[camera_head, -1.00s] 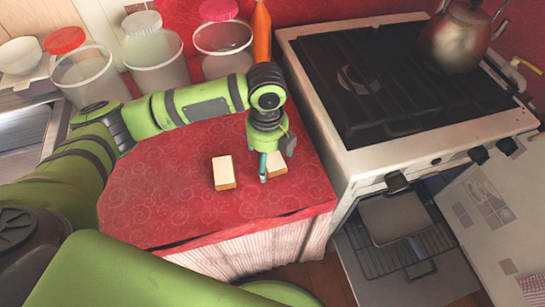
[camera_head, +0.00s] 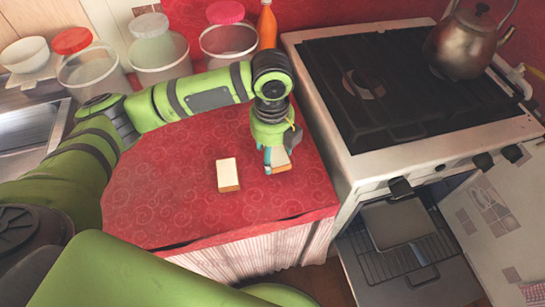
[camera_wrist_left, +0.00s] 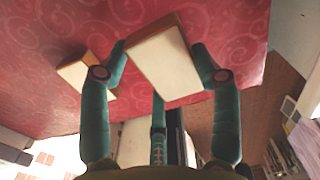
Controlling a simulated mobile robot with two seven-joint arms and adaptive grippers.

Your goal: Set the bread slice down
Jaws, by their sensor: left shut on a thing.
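My left gripper (camera_head: 277,166) is over the red counter, pointing down, and is shut on a bread slice (camera_head: 281,156). In the left wrist view the held slice (camera_wrist_left: 163,65), pale with a brown crust edge, sits between the teal fingers. Whether it touches the counter or hangs just above it I cannot tell. A second bread slice (camera_head: 228,174) lies flat on the counter to the left of the gripper; it also shows in the left wrist view (camera_wrist_left: 74,72), partly behind a finger. My right gripper is not in view.
The red oilcloth counter (camera_head: 165,200) is clear around the second slice and to its left. Lidded tubs (camera_head: 160,52) and an orange bottle (camera_head: 266,25) stand at the back. A stove (camera_head: 405,90) with a kettle (camera_head: 462,45) is on the right, its oven open.

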